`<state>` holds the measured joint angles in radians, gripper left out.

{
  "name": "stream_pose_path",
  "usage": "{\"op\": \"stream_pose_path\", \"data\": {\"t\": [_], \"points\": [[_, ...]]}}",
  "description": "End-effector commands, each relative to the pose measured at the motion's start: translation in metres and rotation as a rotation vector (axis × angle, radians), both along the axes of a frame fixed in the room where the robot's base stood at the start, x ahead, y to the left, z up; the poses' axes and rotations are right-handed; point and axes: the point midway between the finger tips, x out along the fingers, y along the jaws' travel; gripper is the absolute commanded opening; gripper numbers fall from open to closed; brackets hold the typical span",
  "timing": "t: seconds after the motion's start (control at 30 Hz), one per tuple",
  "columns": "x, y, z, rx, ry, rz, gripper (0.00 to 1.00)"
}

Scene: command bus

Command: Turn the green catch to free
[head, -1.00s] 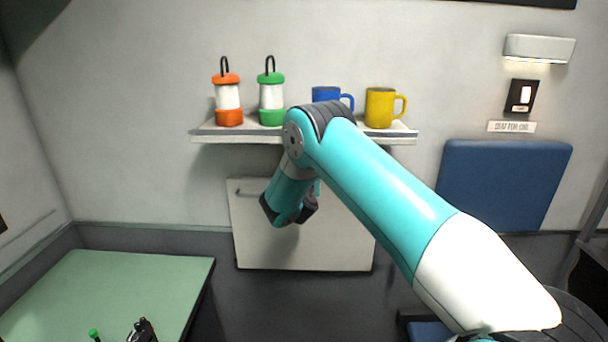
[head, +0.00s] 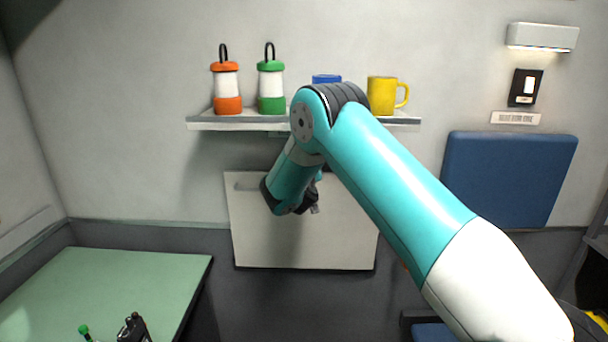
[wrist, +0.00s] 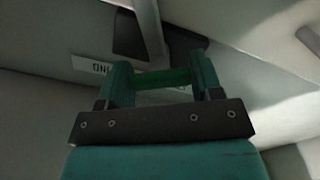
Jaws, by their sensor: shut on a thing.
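The green catch (wrist: 165,78) shows in the wrist view as a short green bar spanning the space between my two fingers. My gripper (wrist: 161,70) is shut on it. A dark plate and a grey strut sit just beyond the catch. In the head view my gripper (head: 312,206) is small and partly covered by my wrist, in front of the white panel (head: 345,245) under the shelf. The catch itself is hidden there by my arm. I cannot tell which position the catch is turned to.
Above is a wall shelf (head: 232,123) with an orange lantern (head: 227,88), a green lantern (head: 271,88), a blue mug (head: 326,79) and a yellow mug (head: 382,96). A green table (head: 120,285) stands at lower left. A blue seat back (head: 510,180) is at right. A partly readable label (wrist: 91,65) sits near the catch.

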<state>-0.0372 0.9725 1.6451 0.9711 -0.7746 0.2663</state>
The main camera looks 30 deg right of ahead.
Motion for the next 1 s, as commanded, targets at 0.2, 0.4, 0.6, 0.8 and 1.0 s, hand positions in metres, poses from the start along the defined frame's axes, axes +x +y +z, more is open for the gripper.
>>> {"op": "stream_pose_path", "data": {"t": [0.2, 0.4, 0.6, 0.8, 1.0], "points": [[-0.0004, 0.0000, -0.0029, -0.169, 0.115, -0.001, 0.36], [-0.0001, 0.0003, -0.0022, -0.326, 0.222, 0.000, 0.36], [0.0000, 0.0005, -0.0020, -0.484, 0.329, 0.000, 0.36], [0.0001, 0.0007, -0.0020, -0.629, 0.429, 0.000, 0.36], [0.0002, 0.0008, -0.0021, -0.746, 0.508, 0.000, 0.36]]}}
